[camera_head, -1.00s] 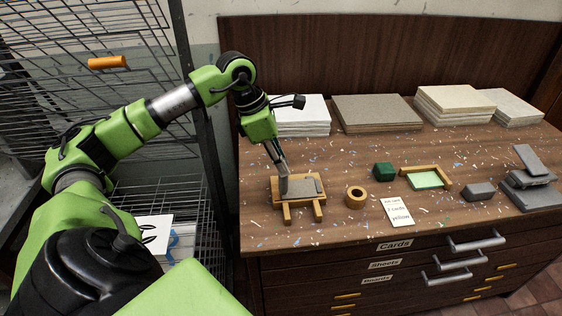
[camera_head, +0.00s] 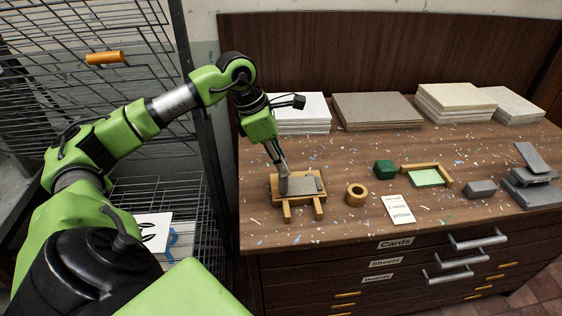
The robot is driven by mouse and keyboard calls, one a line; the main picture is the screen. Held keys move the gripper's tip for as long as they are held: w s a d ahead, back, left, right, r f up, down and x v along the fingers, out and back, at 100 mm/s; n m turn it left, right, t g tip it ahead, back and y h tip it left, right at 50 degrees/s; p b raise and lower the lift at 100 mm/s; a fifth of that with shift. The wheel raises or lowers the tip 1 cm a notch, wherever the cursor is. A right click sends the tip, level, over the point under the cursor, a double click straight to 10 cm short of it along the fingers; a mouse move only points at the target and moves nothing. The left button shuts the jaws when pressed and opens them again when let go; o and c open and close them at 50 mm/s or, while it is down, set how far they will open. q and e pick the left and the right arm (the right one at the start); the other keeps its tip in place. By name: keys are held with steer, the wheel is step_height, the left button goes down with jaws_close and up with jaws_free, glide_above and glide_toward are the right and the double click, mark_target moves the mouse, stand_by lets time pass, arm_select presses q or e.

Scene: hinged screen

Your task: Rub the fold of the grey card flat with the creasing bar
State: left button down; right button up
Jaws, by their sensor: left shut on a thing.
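The grey card (camera_head: 302,187) lies on a small wooden stand (camera_head: 276,191) at the front left of the bench top. A darker grey strip shows at the card's right side. My left gripper (camera_head: 282,172) is over the left part of the card, pointing down. It is shut on a narrow grey piece, which looks like the creasing bar (camera_head: 284,187); its lower end is at the card, but I cannot tell how hard it touches. The fold is too small to make out. My right gripper is not in view.
A wooden ring (camera_head: 356,195), a green block (camera_head: 384,169), a wooden-edged green card holder (camera_head: 429,178) and a label card (camera_head: 398,208) lie to the right. Grey blocks (camera_head: 481,189) are farther right. Paper stacks (camera_head: 378,111) line the back. A wire rack (camera_head: 75,95) stands left.

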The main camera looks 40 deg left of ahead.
arm_select(q)
steer(key=shift+f+b, duration=0.3)
steer(key=shift+f, duration=0.1)
stand_by(0.8)
steer(key=shift+w+d+r+p, duration=0.1)
steer(key=shift+w+d+p, duration=0.45)
steer(key=shift+p, duration=0.15)
steer(key=shift+w+d+f, duration=0.2)
steer(key=shift+w+d, duration=0.3)
steer(key=shift+w+p, duration=0.1)
steer(key=shift+p, duration=0.2)
steer(key=shift+w+d+p, duration=0.55)
steer(key=shift+w+d, duration=0.45)
steer(key=shift+w, duration=0.1)
